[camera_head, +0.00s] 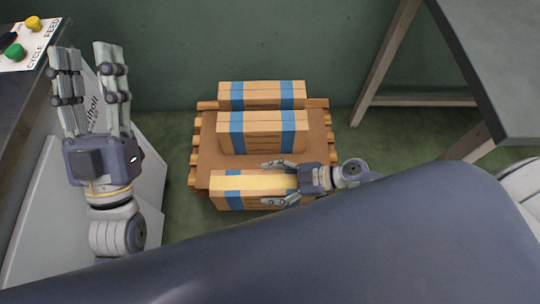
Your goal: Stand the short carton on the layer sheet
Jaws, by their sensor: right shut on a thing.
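A carton with blue bands (232,188) is at the front edge of the pallet. My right gripper (268,183) is shut on its right part, one finger along the far side and one along the near side. The layer sheet (208,151) is a flat brown sheet on the wooden pallet. I cannot tell whether the held carton touches the sheet or hangs just above it. My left gripper (87,53) is open and empty at the left, fingers pointing away, far from the cartons.
Two more banded cartons, a middle one (262,133) and a back one (262,95), stand on the pallet (196,172). A grey table (505,60) is at the right. A panel with green and yellow buttons (28,42) is at the upper left.

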